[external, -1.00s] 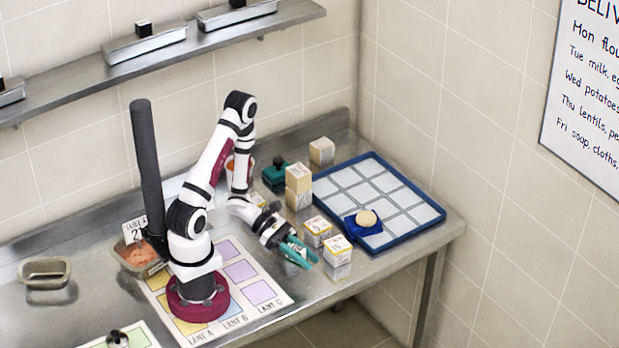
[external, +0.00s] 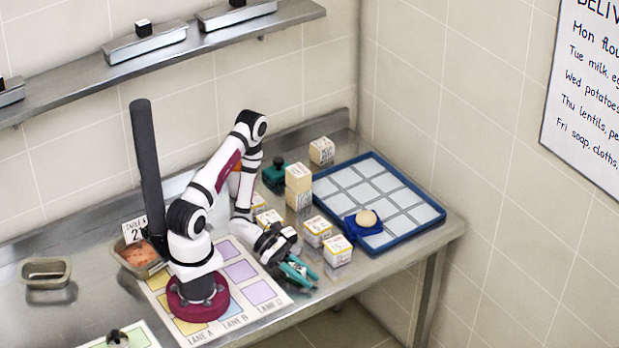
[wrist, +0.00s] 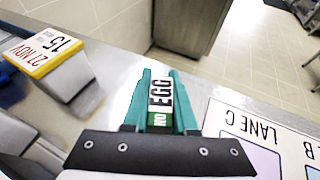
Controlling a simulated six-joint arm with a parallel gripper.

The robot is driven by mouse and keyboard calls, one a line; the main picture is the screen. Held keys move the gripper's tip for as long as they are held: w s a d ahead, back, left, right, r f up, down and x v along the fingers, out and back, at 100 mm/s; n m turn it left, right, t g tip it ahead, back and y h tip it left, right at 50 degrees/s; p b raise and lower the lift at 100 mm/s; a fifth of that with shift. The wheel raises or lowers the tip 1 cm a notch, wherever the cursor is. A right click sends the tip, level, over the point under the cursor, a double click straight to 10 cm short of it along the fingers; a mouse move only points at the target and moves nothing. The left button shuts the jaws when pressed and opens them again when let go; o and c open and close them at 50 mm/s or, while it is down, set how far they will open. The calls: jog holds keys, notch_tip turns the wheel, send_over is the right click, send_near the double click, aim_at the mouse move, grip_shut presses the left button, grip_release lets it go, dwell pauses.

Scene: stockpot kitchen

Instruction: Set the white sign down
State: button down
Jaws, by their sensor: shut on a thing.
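The white sign (wrist: 158,95) has the word EGG on white and NO on a green band. In the wrist view it sits between the two teal fingers of my gripper (wrist: 160,82), which is shut on it. In the external view my gripper (external: 301,271) is low over the steel counter near its front edge, just right of the lane mat. The sign is too small to make out there. I cannot tell whether it touches the counter.
The lane mat (external: 262,293) lies left of my gripper. A white box with a yellow edge (external: 338,251) stands close on the right, another (external: 318,231) behind it. A blue-rimmed tray (external: 425,233) lies farther right. Stacked boxes (external: 298,178) stand behind.

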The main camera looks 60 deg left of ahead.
jog(key=c, duration=0.7)
grip_release()
jog(key=shift+w+a+f, duration=0.1)
jog(key=shift+f, duration=0.2)
jog(key=shift+r, duration=0.1)
jog(key=shift+r, duration=0.35)
jog(key=v, duration=1.1)
jog(key=shift+a+r, duration=0.15)
jog(key=shift+r, duration=0.2)
jog(key=shift+s+r+m, duration=0.3)
jog(key=shift+s+r, duration=0.05)
jog(key=s+d+r+m+g+y, duration=0.2)
jog(key=s+r+m+g+y, duration=0.65)
jog(key=m, duration=0.95)
jog(key=a+r+m+t+y, duration=0.1)
jog(key=a+r+m+y, duration=0.1)
jog(key=m, duration=0.1)
jog(key=s+a+r+m+t+y, duration=0.1)
jog(key=r+m+y, duration=0.1)
jog(key=r+m, duration=0.1)
jog(key=a+r+m+t+y, duration=0.1)
jog(key=a+r+m+y, duration=0.1)
jog(key=m, duration=0.1)
jog(key=shift+s+a+r, duration=0.2)
jog(key=shift+a, duration=0.15)
